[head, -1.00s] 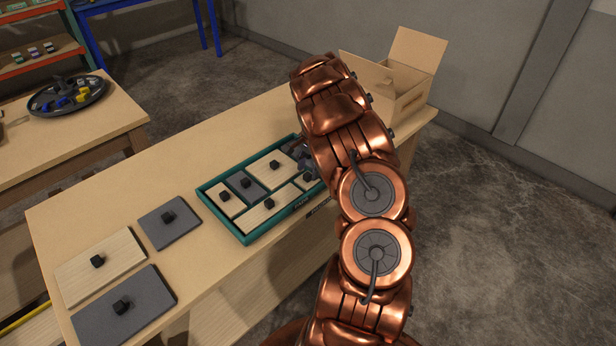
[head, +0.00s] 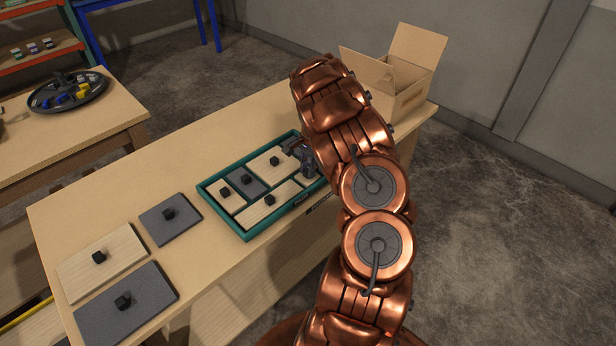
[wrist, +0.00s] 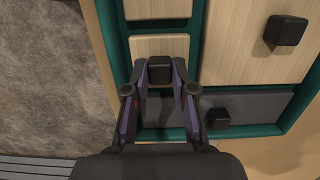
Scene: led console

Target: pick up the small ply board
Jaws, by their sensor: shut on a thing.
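The small ply board (wrist: 160,44) is a pale wood piece with a black knob (wrist: 159,71), at the front right of the teal tray (head: 247,236). My gripper (wrist: 159,76) is shut on that knob, with one finger on each side. The near part of the board is hidden by the gripper, and I cannot tell whether it is raised off the tray floor.
A large ply board (wrist: 240,40) and a grey board (wrist: 255,104) lie beside it in the tray. Other knobbed boards lie on the table at left, including a grey board (head: 180,228). An open cardboard box (head: 412,98) stands at the far right end.

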